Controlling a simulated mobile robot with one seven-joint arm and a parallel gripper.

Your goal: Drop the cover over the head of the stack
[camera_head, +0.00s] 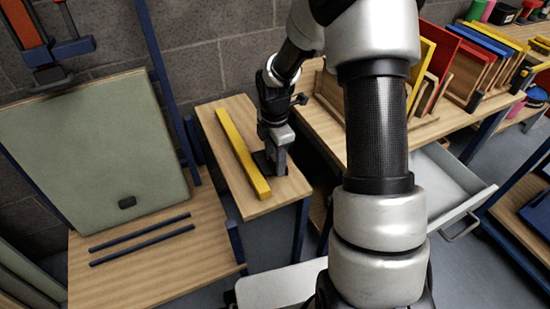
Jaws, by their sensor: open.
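My gripper (276,166) points down over the narrow wooden bench, just right of a long yellow bar (240,152). Its jaws are open. A small dark flat thing (260,160) shows at the fingertips, partly hidden by them; I cannot tell whether it is the cover or whether the fingers touch it. The yellow bar lies lengthwise on the bench. No stack with a clear head can be made out.
Two dark rails (140,240) lie on the left wooden table (200,262). Several coloured panels (470,70) stand in racks on the right bench (440,122). An open drawer (455,190) juts out below it. Dark posts flank the grey-green panel. My arm hides the middle right.

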